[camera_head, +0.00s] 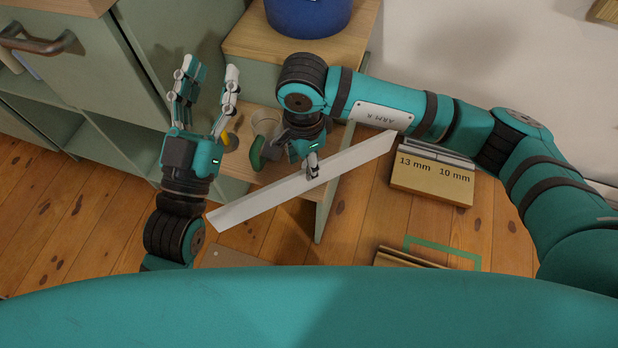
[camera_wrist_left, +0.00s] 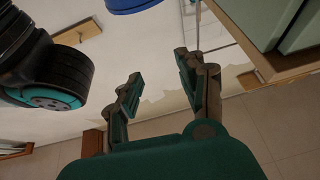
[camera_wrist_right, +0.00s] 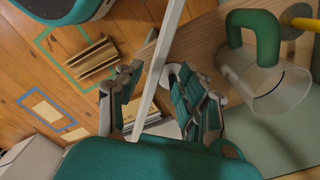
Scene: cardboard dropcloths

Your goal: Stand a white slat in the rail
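A long white slat (camera_head: 250,204) slopes across the middle of the head view, from lower left to upper right. My right gripper (camera_head: 311,168) is shut on it near its middle. In the right wrist view the slat (camera_wrist_right: 167,40) runs between the fingers (camera_wrist_right: 152,78). A grooved wooden piece (camera_head: 400,260), apparently the rail, lies on the floor by green tape, partly hidden by my body; it also shows in the right wrist view (camera_wrist_right: 92,60). The slat is apart from it. My left gripper (camera_head: 210,76) is open and empty, fingers up; its fingers (camera_wrist_left: 158,68) are apart in the left wrist view.
A wooden block marked 13 mm and 10 mm (camera_head: 430,185) carries grey-white strips on the right. A clear mug with a green handle (camera_head: 257,153) is beside the right gripper. A blue bucket (camera_head: 308,16) stands on the wood-topped cabinet. Green drawers (camera_head: 80,75) stand left.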

